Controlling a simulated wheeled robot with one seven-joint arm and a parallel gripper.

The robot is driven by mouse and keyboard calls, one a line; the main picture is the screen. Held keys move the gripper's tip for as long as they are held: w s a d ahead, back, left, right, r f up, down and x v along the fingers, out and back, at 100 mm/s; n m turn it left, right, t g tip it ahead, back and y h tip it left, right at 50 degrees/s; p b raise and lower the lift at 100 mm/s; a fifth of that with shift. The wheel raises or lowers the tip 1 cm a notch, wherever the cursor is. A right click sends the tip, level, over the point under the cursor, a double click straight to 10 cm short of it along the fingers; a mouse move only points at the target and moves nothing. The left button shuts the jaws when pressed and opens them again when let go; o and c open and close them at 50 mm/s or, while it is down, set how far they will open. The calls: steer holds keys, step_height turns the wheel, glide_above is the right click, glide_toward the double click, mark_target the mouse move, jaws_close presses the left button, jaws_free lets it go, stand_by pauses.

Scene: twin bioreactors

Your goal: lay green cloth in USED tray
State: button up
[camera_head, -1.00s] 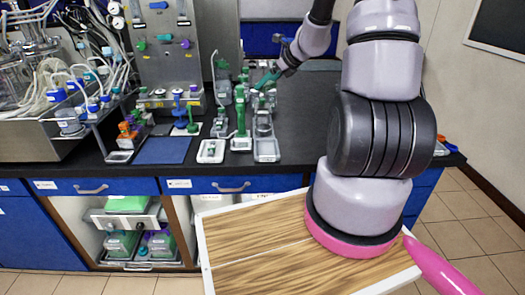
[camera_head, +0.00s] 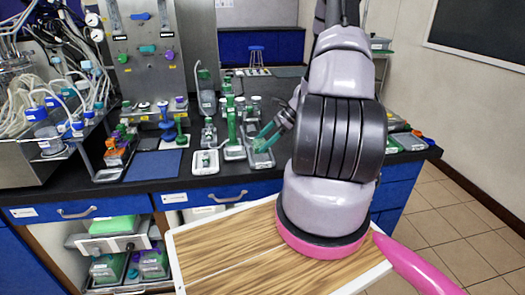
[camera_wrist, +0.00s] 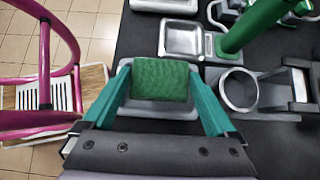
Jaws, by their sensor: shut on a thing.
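My gripper (camera_wrist: 160,72) has teal fingers shut on a folded green cloth (camera_wrist: 160,84), held between the tips in the wrist view. A grey tray (camera_wrist: 160,109) lies directly below the cloth, which covers much of it; I cannot tell whether they touch. I cannot read a USED label on it. In the head view my gripper (camera_head: 264,136) is low over a grey tray (camera_head: 258,158) near the bench's front edge, and the cloth is too small to make out there.
A metal square tray (camera_wrist: 182,38) and a green upright post (camera_wrist: 248,25) stand close by in the wrist view, with a grey ring holder (camera_wrist: 238,89) to the right. A white tray (camera_head: 205,162) lies left of my gripper. A blue mat (camera_head: 155,165) is further left.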

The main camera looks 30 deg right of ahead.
steer(key=shift+f, duration=1.85)
steer(key=shift+f, duration=0.1)
steer(key=o, duration=1.1)
